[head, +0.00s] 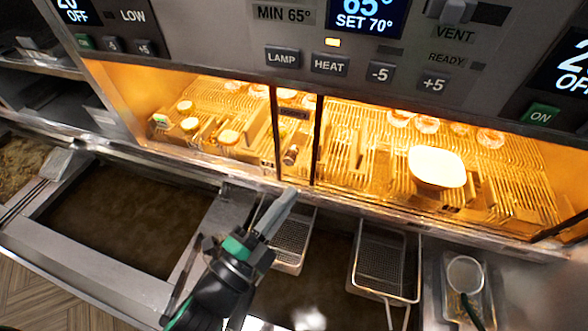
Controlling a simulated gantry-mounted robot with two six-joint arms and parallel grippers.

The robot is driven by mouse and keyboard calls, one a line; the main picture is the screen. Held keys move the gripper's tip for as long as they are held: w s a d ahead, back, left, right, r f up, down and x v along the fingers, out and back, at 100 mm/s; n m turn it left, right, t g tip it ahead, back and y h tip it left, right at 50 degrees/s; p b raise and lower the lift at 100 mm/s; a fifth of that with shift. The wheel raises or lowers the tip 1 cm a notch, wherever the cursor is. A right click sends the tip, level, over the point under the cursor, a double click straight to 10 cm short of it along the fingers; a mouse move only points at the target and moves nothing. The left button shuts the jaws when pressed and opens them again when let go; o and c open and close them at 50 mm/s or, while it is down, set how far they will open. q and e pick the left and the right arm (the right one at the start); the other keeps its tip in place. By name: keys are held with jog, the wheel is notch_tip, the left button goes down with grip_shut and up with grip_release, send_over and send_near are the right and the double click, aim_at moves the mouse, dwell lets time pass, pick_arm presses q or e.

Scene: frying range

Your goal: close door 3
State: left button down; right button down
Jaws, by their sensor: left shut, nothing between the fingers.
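A lit warming cabinet (112,100) spans the middle of the head view. Two dark upright door edges (317,140) stand near the middle of its front, with a narrow gap between them. I cannot read a door number, so I cannot tell which panel is door 3. A small brown handle-like piece (291,155) shows between the edges. My left gripper (287,203) is shut and empty, pointing up and right at the cabinet's lower sill, just below the door edges. I cannot tell whether it touches the sill. My right gripper is not in view.
A control panel (400,50) with buttons and displays runs above the cabinet. Inside are a white tray (437,168), wire racks and several food pieces. Below are a dark oil vat (120,215), wire baskets (385,265) with handles, and a small strainer (465,275) at right.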

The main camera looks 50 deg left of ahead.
aim_at(310, 147)
pick_arm(q)
jog(key=x, duration=0.9)
jog(key=shift+d+r+p, duration=0.1)
jog(key=shift+r+p, duration=0.05)
jog(key=shift+p, duration=0.2)
jog(key=shift+s+a+f, duration=0.85)
jog(key=shift+a, duration=0.25)
jog(key=shift+s+a+f+p, duration=0.25)
jog(key=shift+a+f+p, duration=0.05)
jog(key=shift+a, duration=0.05)
